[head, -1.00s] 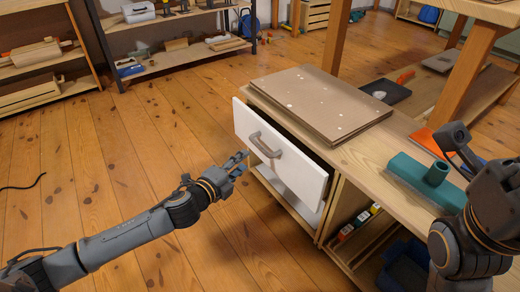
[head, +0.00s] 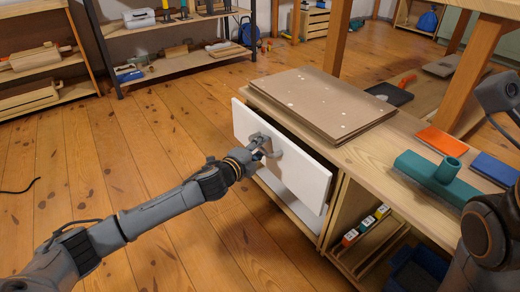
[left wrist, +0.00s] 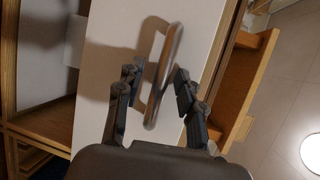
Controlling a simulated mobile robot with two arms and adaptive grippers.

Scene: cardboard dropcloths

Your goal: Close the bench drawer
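The bench drawer (head: 300,170) has a white front and stands partly pulled out of the wooden bench (head: 372,160), with a dark gap behind its top edge. My left gripper (head: 263,148) is at the drawer's handle (head: 276,152). In the left wrist view, the fingers of the left gripper (left wrist: 158,92) are apart on either side of the grey bar handle (left wrist: 164,75), with visible space beside it. My right arm shows at the right edge of the head view, but its fingertips are not clearly visible.
Brown cardboard sheets (head: 318,103) lie on the bench top. A teal tool (head: 436,175), an orange block (head: 441,141) and a blue block (head: 495,168) lie to their right. An open shelf bay holds small coloured items (head: 366,223). Wooden floor is clear at left.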

